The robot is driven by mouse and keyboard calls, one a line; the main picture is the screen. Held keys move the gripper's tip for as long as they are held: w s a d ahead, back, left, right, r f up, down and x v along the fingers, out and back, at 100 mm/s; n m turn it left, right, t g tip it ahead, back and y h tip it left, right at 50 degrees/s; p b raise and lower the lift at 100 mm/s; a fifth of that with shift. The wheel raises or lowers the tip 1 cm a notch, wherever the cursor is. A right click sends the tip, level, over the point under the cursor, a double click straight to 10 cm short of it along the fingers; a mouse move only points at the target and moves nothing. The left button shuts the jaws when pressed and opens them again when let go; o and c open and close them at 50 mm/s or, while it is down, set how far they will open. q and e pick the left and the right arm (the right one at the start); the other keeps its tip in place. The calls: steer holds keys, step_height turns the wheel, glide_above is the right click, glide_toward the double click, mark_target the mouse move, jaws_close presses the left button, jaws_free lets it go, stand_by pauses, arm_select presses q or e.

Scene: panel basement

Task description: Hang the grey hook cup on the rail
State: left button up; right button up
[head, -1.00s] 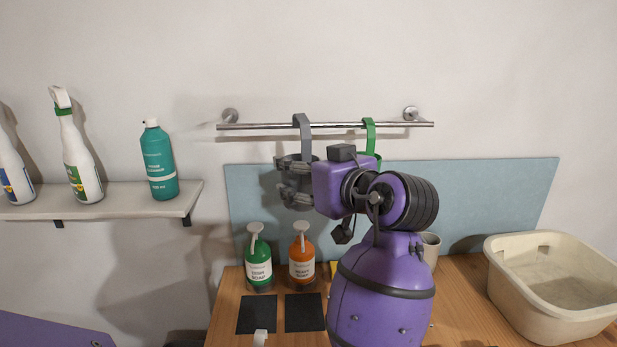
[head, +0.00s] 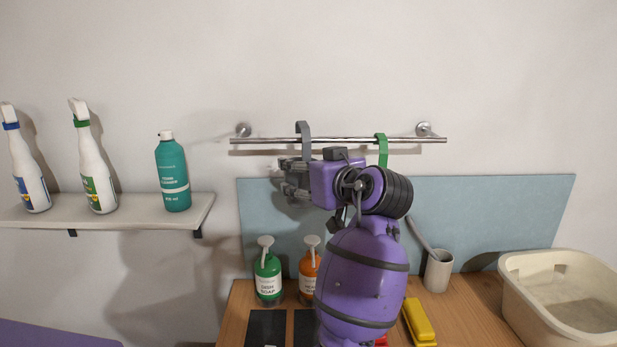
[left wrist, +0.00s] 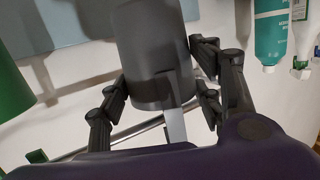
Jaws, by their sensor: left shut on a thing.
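The grey hook cup (left wrist: 150,55) is in the left wrist view, between the two fingers of my left gripper (left wrist: 160,92). My left gripper (head: 293,178) is shut on it. In the head view the cup's body is mostly hidden by the gripper. Its grey hook (head: 303,128) stands up above the gripper, and its top shows above the line of the metal rail (head: 345,140). I cannot tell whether the hook rests on the rail. The rail also shows in the left wrist view (left wrist: 140,129). My right gripper is not in view.
A green hook cup (head: 381,149) hangs on the rail to the right. Soap bottles (head: 268,276), a beaker (head: 438,272) and a beige basin (head: 560,305) stand on the wooden counter below. A shelf (head: 130,208) with several bottles is at left.

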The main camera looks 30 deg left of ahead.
arm_select(q)
steer(key=shift+w+a, duration=0.5)
steer(key=shift+a, duration=0.05)
steer(key=shift+w+a+f, duration=0.1)
steer(key=shift+w+a, duration=0.1)
step_height(320, 180, down, 2)
steer(key=shift+d+f, duration=0.1)
steer(key=shift+f+b, duration=0.2)
steer(key=shift+b, duration=0.15)
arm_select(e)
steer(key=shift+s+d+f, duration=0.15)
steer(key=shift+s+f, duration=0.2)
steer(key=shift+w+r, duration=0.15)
arm_select(q)
steer(key=o, duration=1.1)
steer(key=shift+o, duration=0.7)
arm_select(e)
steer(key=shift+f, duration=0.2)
